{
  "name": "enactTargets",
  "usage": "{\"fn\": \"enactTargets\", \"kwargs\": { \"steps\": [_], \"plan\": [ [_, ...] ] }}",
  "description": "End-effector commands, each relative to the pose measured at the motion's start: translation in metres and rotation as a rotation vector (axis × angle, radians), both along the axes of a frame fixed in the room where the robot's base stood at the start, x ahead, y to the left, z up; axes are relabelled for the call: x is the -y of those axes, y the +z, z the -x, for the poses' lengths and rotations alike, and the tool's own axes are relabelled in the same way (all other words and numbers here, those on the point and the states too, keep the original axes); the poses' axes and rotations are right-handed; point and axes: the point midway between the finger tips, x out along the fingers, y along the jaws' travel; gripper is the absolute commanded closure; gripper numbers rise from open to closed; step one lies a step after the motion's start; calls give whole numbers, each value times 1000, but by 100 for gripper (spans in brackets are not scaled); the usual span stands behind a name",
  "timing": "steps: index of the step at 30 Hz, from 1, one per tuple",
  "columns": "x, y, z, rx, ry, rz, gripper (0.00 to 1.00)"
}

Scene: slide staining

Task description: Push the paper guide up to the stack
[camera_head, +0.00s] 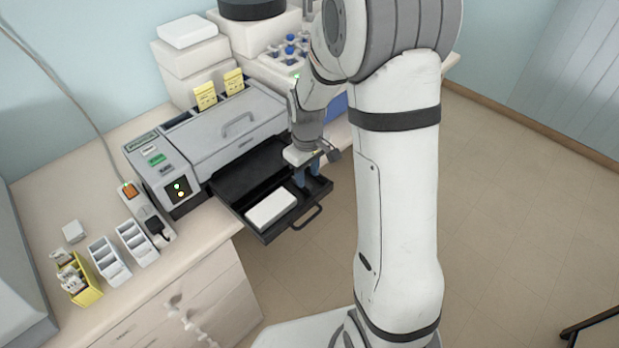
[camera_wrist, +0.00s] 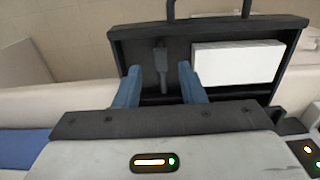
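A white paper stack (camera_head: 270,208) lies in a black pulled-out tray (camera_head: 311,212) of the grey printer-like machine; the stack also shows in the wrist view (camera_wrist: 238,62). The paper guide (camera_wrist: 160,56) is a small dark grey upright piece in the tray, left of the stack in the wrist view, with a gap between them. My gripper (camera_head: 307,174) is low over the tray. Its blue fingers (camera_wrist: 160,70) are apart, one on each side of the guide in the wrist view. I cannot tell whether either finger touches it. The gripper hides the guide in the head view.
The tray's front handle (camera_head: 306,218) sticks out past the counter edge. The machine's body (camera_head: 222,130) stands behind the tray. Left on the counter are a power strip (camera_head: 148,213), white racks (camera_head: 109,262) and a yellow slide holder (camera_head: 82,284). Open floor lies right.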

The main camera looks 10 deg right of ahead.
Motion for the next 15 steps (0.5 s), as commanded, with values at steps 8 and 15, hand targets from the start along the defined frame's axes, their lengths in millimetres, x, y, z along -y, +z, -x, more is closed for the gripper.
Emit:
{"fn": "enactTargets", "kwargs": {
  "steps": [8,15],
  "plan": [
    [0,42,-2,4,0,0,64],
    [0,51,-2,1,0,-1,64]
  ]
}}
